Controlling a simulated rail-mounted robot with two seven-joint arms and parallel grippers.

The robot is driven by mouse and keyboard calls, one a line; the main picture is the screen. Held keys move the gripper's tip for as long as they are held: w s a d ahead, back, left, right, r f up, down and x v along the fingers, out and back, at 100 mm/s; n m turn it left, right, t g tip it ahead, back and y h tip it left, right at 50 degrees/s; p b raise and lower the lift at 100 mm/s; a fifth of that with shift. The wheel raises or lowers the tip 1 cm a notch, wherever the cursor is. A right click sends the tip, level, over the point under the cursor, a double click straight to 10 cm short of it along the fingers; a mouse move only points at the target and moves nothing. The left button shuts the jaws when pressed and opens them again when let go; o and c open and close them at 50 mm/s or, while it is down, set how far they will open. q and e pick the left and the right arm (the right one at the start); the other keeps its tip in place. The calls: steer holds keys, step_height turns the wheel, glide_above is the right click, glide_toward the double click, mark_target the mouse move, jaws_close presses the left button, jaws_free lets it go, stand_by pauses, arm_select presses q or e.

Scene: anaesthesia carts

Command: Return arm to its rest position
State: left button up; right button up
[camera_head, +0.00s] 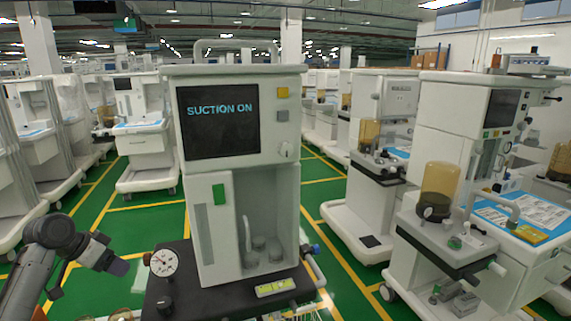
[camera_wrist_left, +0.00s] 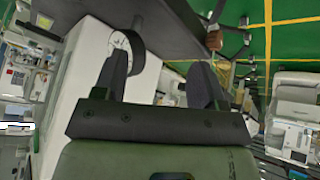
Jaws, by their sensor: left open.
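My left gripper (camera_head: 122,262) is at the lower left of the head view, beside the front cart and apart from it. In the left wrist view (camera_wrist_left: 158,80) its two dark fingers stand apart with nothing held between them. The front anaesthesia cart (camera_head: 240,170) fills the middle of the head view, and its screen (camera_head: 218,120) reads "SUCTION ON". A round gauge (camera_head: 163,263) sits on the cart's dark shelf (camera_head: 215,297), to the right of the gripper. My right gripper is not in view.
Another cart (camera_head: 445,110) with an amber canister (camera_head: 440,185) stands at the right. A cart (camera_head: 140,145) stands behind at the left. Green floor with yellow lines (camera_head: 150,207) is clear between the left carts and the front cart.

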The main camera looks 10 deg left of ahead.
arm_select(q)
steer(key=w+d+r+n+t+y, duration=0.1)
steer(key=d+r+t+y, duration=0.2)
steer(key=d+r+y, duration=0.15)
steer(key=s+d+t+y+p, duration=0.2)
steer(key=s+d+t+p, duration=0.15)
steer(key=d, duration=0.65)
steer(key=s+d+f+g+h+p, duration=0.1)
steer(key=s+d+f+g+p, duration=0.3)
steer(key=s+f, duration=0.55)
steer(key=s+d+f+g+h+p, duration=0.15)
steer(key=s+d+f+p, duration=0.35)
steer(key=s, duration=1)
steer(key=s+d+f+g+p, duration=0.3)
steer(key=s+d+f, duration=0.25)
steer(key=s, duration=0.65)
step_height(320, 180, up, 38)
steer(key=s+p, duration=0.1)
steer(key=p, duration=3.6)
steer(key=shift+d+n+p, duration=0.3)
steer(key=shift+n+p, duration=0.1)
steer(key=shift+s, duration=0.1)
